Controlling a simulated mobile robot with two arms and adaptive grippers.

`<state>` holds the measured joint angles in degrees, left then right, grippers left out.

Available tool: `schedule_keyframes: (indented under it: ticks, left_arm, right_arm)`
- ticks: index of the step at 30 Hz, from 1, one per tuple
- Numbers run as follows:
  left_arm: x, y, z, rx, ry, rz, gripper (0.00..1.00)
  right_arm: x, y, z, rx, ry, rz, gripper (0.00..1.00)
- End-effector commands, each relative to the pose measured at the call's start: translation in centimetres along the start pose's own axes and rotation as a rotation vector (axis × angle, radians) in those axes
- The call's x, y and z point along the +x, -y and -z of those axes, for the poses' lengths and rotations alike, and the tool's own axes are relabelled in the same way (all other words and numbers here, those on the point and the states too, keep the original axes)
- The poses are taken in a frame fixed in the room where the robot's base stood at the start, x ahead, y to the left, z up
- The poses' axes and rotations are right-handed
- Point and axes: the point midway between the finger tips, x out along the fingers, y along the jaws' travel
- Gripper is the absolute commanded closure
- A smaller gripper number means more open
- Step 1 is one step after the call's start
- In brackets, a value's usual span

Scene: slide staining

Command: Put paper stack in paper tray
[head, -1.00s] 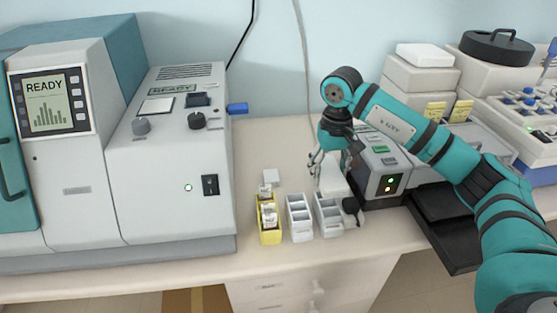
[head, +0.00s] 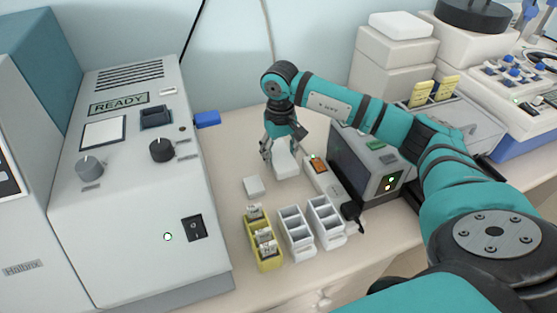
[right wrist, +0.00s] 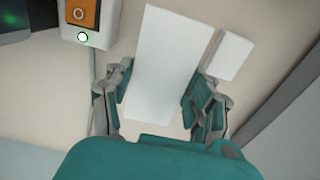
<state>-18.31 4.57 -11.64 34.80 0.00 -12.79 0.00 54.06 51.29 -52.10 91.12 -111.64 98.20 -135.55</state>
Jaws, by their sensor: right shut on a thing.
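The paper stack, a white flat block, is in my right gripper's jaws (head: 281,150). Its white end (head: 286,166) shows below the fingers in the head view. In the right wrist view, the paper stack (right wrist: 168,60) is a long white rectangle between the two teal fingers (right wrist: 157,92). I cannot tell whether it touches the counter. I cannot make out a paper tray now; my right arm covers the counter right of the grey device. My left gripper is not in view.
A small white block (head: 254,187) lies beside the stack. A yellow slide rack (head: 264,256) and two white racks (head: 297,232) (head: 326,222) stand in front. A grey device (head: 368,170) is to the right, and a large READY machine (head: 130,200) fills the left.

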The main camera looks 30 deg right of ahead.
Motion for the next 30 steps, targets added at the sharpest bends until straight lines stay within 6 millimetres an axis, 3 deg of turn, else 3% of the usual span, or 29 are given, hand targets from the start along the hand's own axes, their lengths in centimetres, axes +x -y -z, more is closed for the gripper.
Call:
schedule_keyframes:
  ticks: [11,19,20,25,30]
  left_arm:
    - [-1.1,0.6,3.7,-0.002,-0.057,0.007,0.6]
    - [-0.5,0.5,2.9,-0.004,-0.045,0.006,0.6]
    - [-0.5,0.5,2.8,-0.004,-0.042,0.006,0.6]
    - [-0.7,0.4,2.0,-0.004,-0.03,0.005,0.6]
    - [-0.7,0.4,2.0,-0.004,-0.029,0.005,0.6]
  right_arm:
    - [3.7,0.0,0.0,0.0,0.0,0.0,0.8]
    - [4.1,0.0,0.0,0.0,0.0,-0.001,0.8]
    - [4.1,0.0,0.0,0.001,0.0,-0.001,0.43]
    - [4.0,0.0,-0.1,0.001,0.001,-0.001,0.21]
    - [4.0,0.0,-0.1,0.0,0.001,-0.001,0.21]
